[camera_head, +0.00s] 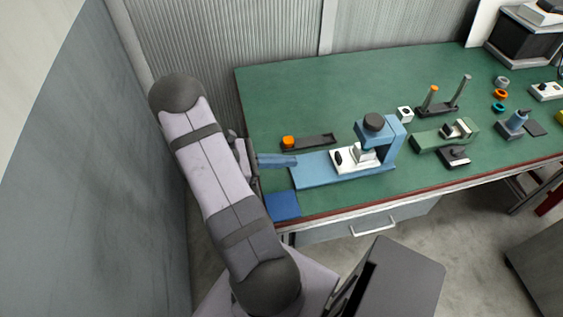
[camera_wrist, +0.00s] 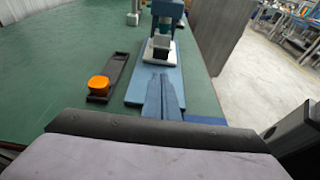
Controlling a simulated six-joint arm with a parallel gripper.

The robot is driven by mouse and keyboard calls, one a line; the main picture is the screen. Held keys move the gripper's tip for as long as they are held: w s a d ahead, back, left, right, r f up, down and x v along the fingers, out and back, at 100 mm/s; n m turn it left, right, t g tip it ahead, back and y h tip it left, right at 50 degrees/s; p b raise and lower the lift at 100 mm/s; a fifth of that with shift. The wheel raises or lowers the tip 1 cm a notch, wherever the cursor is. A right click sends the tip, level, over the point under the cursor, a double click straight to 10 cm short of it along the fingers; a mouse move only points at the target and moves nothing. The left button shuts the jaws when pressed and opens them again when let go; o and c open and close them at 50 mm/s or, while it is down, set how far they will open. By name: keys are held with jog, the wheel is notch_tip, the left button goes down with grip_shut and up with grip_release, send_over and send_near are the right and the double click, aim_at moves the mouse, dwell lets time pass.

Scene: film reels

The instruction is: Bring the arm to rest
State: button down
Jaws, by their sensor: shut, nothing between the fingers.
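My gripper (camera_head: 293,161) reaches right from my grey arm at the left end of the green bench (camera_head: 270,91). Its two blue fingers are shut and empty. In the wrist view the fingers (camera_wrist: 161,76) lie side by side and point at the blue machine. The fingertips are near the left end of its flat blue base (camera_head: 313,176); whether they touch it I cannot tell.
The blue machine (camera_head: 396,142) carries a white block. A dark tray (camera_head: 318,141) with an orange piece (camera_head: 288,142) lies behind its base. A blue mat (camera_head: 283,206) lies at the front left corner. Two posts on a dark base (camera_head: 450,110) and a green device (camera_head: 430,141) stand farther right.

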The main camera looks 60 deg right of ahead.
jog(key=shift+w+a+r, duration=0.2)
jog(key=shift+w+a, duration=0.25)
jog(key=shift+w, duration=0.05)
jog(key=shift+a+r, duration=0.15)
jog(key=w+a+r+m+t+y+p, duration=0.1)
jog(key=a+r+m+t+y+p, duration=0.1)
jog(key=a, duration=0.9)
jog(key=w+a+r+m+t+y+p, duration=0.2)
jog(key=a+r+m+t+y, duration=0.2)
jog(key=a, duration=0.7)
jog(key=w+a+r+m+t+y+p, duration=0.1)
jog(key=a+r+m+t+y+p, duration=0.2)
jog(key=a, duration=0.8)
notch_tip(320, 180, up, 2)
jog(key=shift+w+r+t+y, duration=0.15)
jog(key=shift+w+t+y, duration=0.2)
jog(key=shift+t+y, duration=0.35)
